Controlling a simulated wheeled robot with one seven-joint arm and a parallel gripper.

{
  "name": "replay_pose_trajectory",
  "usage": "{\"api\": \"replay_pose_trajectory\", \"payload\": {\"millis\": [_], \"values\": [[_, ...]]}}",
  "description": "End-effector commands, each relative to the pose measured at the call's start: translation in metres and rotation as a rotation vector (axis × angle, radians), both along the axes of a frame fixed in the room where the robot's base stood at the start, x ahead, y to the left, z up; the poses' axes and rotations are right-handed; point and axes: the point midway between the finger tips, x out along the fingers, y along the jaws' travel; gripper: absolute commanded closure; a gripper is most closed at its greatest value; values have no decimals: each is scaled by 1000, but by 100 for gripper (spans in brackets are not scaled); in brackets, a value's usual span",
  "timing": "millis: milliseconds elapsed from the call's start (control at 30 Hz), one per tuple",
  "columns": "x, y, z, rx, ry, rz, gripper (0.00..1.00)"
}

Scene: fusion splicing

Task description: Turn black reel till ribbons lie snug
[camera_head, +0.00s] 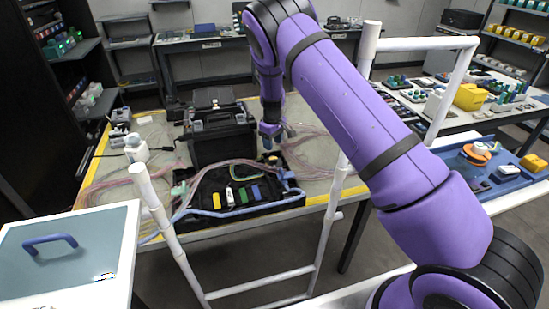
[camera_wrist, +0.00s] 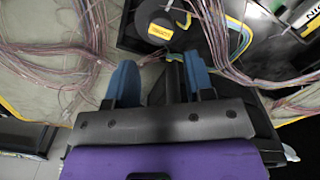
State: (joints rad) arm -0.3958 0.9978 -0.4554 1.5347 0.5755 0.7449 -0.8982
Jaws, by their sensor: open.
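The black reel (camera_wrist: 150,14) is at the top of the wrist view, partly cut off. It is dark and round, with a yellow label on it, and sits at the corner of the black tray (camera_wrist: 207,58). Pinkish ribbons (camera_wrist: 232,62) run in bundles across the tray and the table on both sides. A yellow and a blue-green strand (camera_wrist: 237,28) lie right of the reel. My gripper (camera_wrist: 161,80) has its two blue fingers apart with nothing gripped between them, just short of the reel. In the head view my gripper (camera_head: 279,133) hangs above the tray's back right part.
The tray holds a yellow, white, green and blue row of small pieces (camera_head: 243,194). A black open case (camera_head: 217,140) stands behind it. A white tube frame (camera_head: 330,215) stands in front of the table. A blue tray (camera_head: 480,180) with an orange spool is at right.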

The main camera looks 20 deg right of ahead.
Motion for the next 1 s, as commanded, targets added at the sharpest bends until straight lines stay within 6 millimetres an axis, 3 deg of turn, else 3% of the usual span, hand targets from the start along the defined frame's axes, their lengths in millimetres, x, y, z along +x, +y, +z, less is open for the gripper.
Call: {"api": "replay_pose_trajectory", "payload": {"millis": [200,400,867,1000], "values": [[0,0,-41,-1,2,-1,52],[0,0,-66,0,1,0,52],[0,0,-77,1,-1,0,52],[0,0,-77,1,0,0,82]]}}
